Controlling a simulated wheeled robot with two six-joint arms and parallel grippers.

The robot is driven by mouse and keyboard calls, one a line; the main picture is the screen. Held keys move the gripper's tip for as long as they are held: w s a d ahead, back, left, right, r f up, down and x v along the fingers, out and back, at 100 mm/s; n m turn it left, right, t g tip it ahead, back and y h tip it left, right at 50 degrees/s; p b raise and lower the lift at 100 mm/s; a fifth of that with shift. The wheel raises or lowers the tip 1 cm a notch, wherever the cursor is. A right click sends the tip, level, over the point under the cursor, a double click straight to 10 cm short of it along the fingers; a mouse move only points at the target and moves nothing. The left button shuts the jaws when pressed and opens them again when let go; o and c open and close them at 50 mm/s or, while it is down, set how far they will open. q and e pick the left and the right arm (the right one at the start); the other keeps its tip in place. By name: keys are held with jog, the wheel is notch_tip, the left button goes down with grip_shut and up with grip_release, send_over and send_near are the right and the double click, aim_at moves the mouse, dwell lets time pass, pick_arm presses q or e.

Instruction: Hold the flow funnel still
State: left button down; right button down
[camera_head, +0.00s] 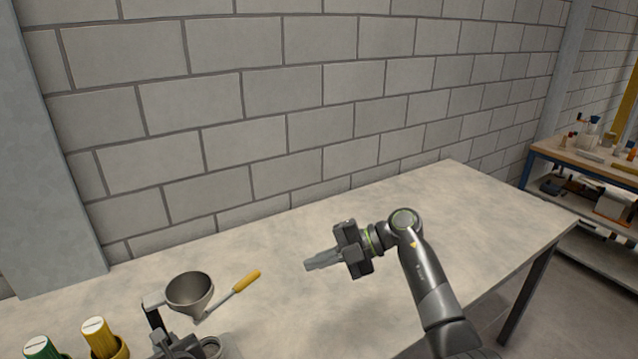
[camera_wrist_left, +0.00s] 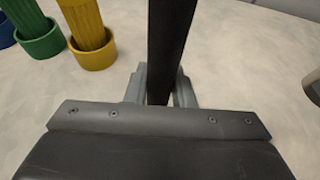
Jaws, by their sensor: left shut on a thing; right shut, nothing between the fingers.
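The flow funnel (camera_head: 190,294) is a grey metal bowl at the lower left in the head view, with a dark upright bar (camera_head: 155,318) at its left side. My left gripper (camera_head: 165,338) is at the bottom of the head view, partly cut off. In the left wrist view, my left gripper (camera_wrist_left: 160,88) is shut on the dark bar (camera_wrist_left: 168,45), which runs between its fingers. My right gripper (camera_head: 312,265) is shut and empty above the middle of the table, apart from the funnel and pointing left.
A yellow-handled rod (camera_head: 245,281) reaches toward the funnel; I cannot tell whether it is attached. Yellow (camera_head: 100,338) and green (camera_head: 40,347) cylinders stand in holders at left. The table's (camera_head: 480,210) right side is clear.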

pick_arm(q)
jog(key=c, duration=1.1)
grip_release()
jog(key=shift+c, duration=0.2)
